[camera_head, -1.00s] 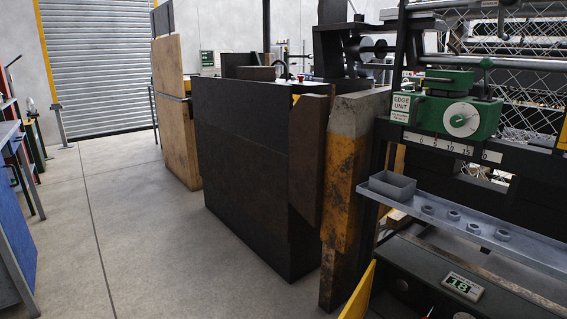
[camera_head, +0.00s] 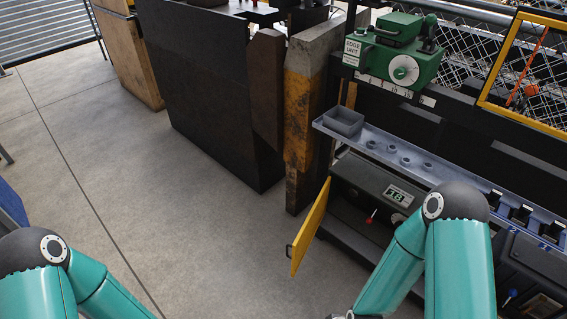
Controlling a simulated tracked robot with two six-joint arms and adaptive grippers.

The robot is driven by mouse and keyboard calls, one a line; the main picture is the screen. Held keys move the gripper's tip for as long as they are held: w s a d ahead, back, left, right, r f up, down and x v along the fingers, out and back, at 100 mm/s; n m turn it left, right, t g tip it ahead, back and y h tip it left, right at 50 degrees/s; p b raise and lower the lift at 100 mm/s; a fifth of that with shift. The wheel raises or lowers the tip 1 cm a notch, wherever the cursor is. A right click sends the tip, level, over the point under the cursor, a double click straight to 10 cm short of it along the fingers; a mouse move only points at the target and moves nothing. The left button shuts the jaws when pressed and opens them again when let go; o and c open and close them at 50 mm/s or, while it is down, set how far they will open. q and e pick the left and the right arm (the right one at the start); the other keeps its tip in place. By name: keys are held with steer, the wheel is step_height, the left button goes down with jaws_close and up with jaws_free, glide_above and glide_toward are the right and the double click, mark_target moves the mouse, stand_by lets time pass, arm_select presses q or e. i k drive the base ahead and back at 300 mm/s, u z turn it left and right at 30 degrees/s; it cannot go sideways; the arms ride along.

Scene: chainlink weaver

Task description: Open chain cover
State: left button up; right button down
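A narrow yellow panel (camera_head: 310,228) with a small dark handle stands out at an angle from the front left of the machine's dark lower housing. I cannot tell whether it is the chain cover. A yellow-framed panel (camera_head: 528,72) is partly in view at the upper right, with chain-link mesh showing through it. The green edge unit (camera_head: 392,50) with its white dial sits on the machine above the tray. My teal arms come in at the bottom left and bottom right.
A blue-grey shelf (camera_head: 435,172) holding a small grey bin (camera_head: 343,122) and several small rings juts out from the machine. A digital display (camera_head: 398,196) sits below it. Dark and rusty-yellow blocks (camera_head: 210,80) stand left of the machine. The concrete floor (camera_head: 110,170) at left is clear.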

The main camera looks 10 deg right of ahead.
mark_target(300, 246)
steer(key=z, duration=1.6)
steer(key=i, duration=0.1)
steer(key=u, duration=3.1)
steer(key=k, duration=0.95)
steer(key=z, duration=1.3)
steer(key=i, duration=0.95)
steer(key=z, duration=0.1)
